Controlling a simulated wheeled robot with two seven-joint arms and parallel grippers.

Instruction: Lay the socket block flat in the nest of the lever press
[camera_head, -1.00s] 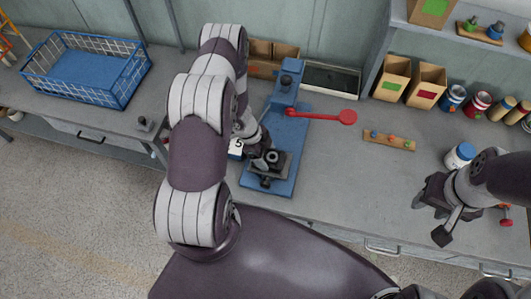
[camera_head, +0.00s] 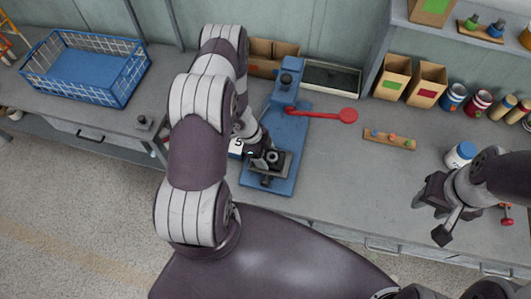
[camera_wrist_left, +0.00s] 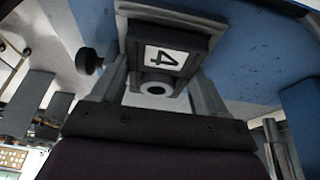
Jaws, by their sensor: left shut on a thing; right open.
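The lever press (camera_head: 289,127) is blue with a red lever (camera_head: 330,114) reaching right. Its dark nest (camera_head: 268,178) is at the front of the base. My left gripper (camera_head: 262,157) is low at the nest and shut on the dark socket block (camera_head: 273,156). In the left wrist view the block (camera_wrist_left: 186,41) shows a white label "4", with a round ring (camera_wrist_left: 156,88) between the fingers. A grey rim lies around it; I cannot tell whether the block is fully flat. My right gripper (camera_head: 440,211) is open and empty at the front right.
A white "5" label (camera_head: 236,148) shows beside the press, partly behind my left arm. A blue wire basket (camera_head: 88,66) is left.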

